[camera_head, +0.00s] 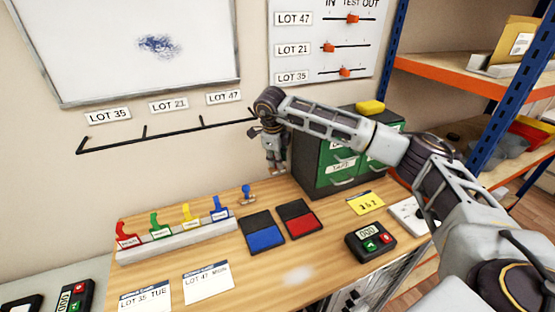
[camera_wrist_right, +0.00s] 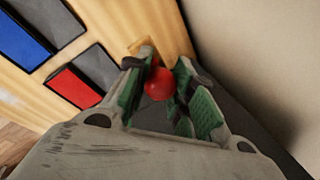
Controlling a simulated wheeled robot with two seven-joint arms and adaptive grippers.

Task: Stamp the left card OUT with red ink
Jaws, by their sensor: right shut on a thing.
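Two white cards lie at the front of the desk: the left card (camera_head: 146,301), marked LOT 35 TUE, and the right card (camera_head: 208,283), marked LOT 47 MON. An open red ink pad (camera_head: 300,218) lies beside an open blue ink pad (camera_head: 264,238); the red pad also shows in the wrist view (camera_wrist_right: 75,88). My right gripper (camera_head: 276,172) is at the back of the desk, left of the green cabinet. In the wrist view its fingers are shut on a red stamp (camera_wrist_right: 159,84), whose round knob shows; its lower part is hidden. My left gripper is not in view.
A blue stamp (camera_head: 247,192) stands behind the pads. A rack (camera_head: 180,240) of coloured clips stands at the left. The green drawer cabinet (camera_head: 316,170) is close right of my gripper. A keypad device (camera_head: 370,240) and yellow note (camera_head: 366,203) lie at the right.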

